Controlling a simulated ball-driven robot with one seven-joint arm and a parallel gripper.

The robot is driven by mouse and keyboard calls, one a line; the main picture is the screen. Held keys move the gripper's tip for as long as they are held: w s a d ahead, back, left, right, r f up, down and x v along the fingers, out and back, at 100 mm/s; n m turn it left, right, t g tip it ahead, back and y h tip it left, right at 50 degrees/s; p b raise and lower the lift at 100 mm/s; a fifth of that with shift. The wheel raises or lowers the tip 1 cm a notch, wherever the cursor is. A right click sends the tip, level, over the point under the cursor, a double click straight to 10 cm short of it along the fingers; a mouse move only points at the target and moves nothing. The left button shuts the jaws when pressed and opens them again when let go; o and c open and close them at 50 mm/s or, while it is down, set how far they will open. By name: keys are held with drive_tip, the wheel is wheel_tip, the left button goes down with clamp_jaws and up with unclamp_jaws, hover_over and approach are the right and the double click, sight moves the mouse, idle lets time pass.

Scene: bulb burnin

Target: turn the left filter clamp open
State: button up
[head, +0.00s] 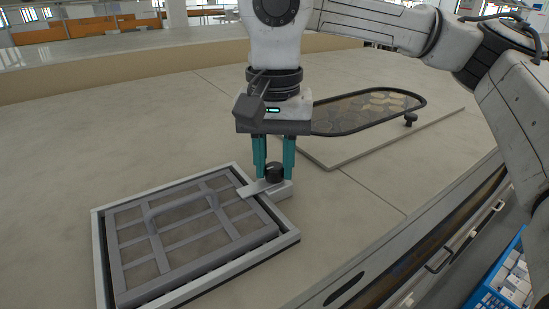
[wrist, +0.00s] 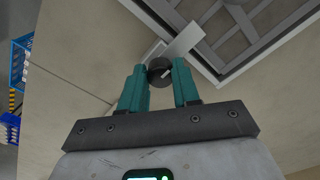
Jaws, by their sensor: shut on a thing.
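The filter clamp is a black round knob (head: 275,173) with a flat light-grey bar (head: 254,188) on a small pale block. The bar reaches from the knob over the right edge of the filter frame (head: 225,262). My gripper (head: 274,177) points down with its teal fingers on both sides of the knob, shut on it. In the wrist view the knob (wrist: 160,70) sits between the fingertips (wrist: 160,72), and the bar (wrist: 184,42) runs up and right onto the frame. The finger contact is partly hidden in the head view.
A grey filter grid with a raised handle (head: 180,199) lies inside the frame. Behind my gripper, a dark-rimmed oval panel (head: 350,108) with a black knob (head: 410,119) stands over a pale slab. A blue crate of boxes (head: 508,280) is at lower right. The counter around is mostly clear.

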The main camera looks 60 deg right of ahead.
drive_tip(key=shift+c, duration=0.8)
drive_tip(key=shift+m+b, duration=0.3)
drive_tip(key=m+b, duration=0.2)
drive_tip(key=shift+f+m, duration=0.15)
drive_tip(key=shift+m, duration=0.15)
drive_tip(key=m+b, duration=0.3)
drive_tip(key=m, duration=0.2)
drive_tip(key=shift+w, duration=0.15)
drive_tip(key=m+b, duration=0.1)
drive_tip(key=m, duration=0.3)
drive_tip(key=shift+m+b, duration=0.3)
drive_tip(key=shift+m, duration=0.1)
drive_tip(key=m, duration=0.1)
drive_tip(key=m+b, duration=0.1)
drive_tip(key=m, duration=0.2)
drive_tip(key=shift+w+r+m, duration=0.1)
drive_tip(key=shift+r+m, duration=0.15)
drive_tip(key=shift+m, duration=0.15)
